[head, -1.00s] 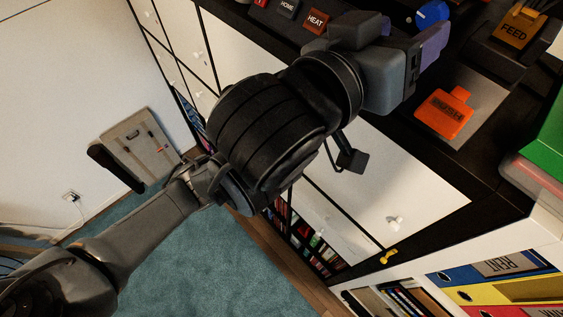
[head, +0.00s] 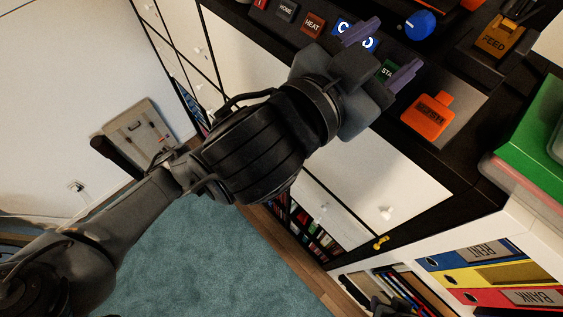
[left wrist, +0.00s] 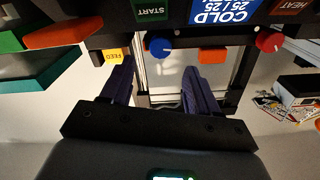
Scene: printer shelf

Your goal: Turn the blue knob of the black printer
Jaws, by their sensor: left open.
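The blue knob (head: 421,25) is on the front of the black printer (head: 455,62), at the upper right of the head view. In the left wrist view the blue knob (left wrist: 160,47) is just beyond my fingers, between their lines and nearer the left one. My left gripper (head: 382,50) is open and empty, its two purple fingers spread, a short way left of and below the knob. It also shows open in the left wrist view (left wrist: 160,75). The fingers appear apart from the knob. My right gripper is not in view.
Labelled buttons, HEAT (head: 312,23) and HOME (head: 287,11), line the printer front. A red knob (left wrist: 269,41) shows in the left wrist view. A green box (head: 530,130) stands at the right.

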